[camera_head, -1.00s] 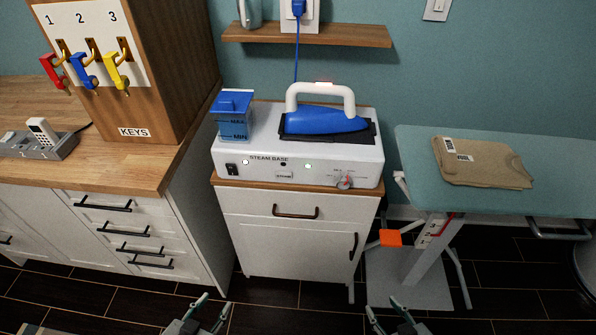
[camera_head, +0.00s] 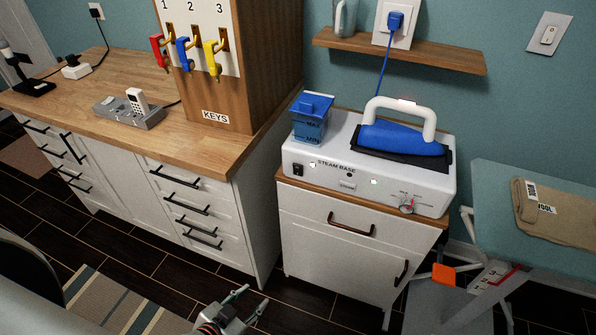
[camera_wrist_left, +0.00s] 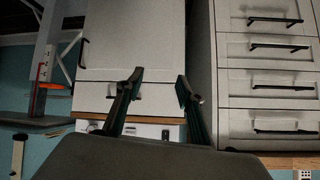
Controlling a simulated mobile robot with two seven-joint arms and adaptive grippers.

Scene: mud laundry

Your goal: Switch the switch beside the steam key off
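The white steam base (camera_head: 330,191), labelled STEAM BASE, stands on a small white cabinet. A black rocker switch (camera_head: 298,169) is at the left of its front; its position is too small to read. A small dark round spot (camera_head: 349,174) is further right on the front. Several coloured keys hang on the wooden key box, among them a blue key (camera_head: 184,54); none is marked as the steam key. My left gripper (camera_head: 250,299) is open and empty, low in front of the cabinets, apart from the base. Its open fingers also show in the left wrist view (camera_wrist_left: 160,82). My right gripper is out of view.
A blue iron (camera_head: 400,139) and a blue water tank (camera_head: 310,122) sit on the base. An ironing board (camera_head: 490,190) with a folded brown cloth (camera_head: 555,214) is at right. A wooden shelf (camera_head: 395,53) is above. A wall switch (camera_head: 549,33) is at upper right.

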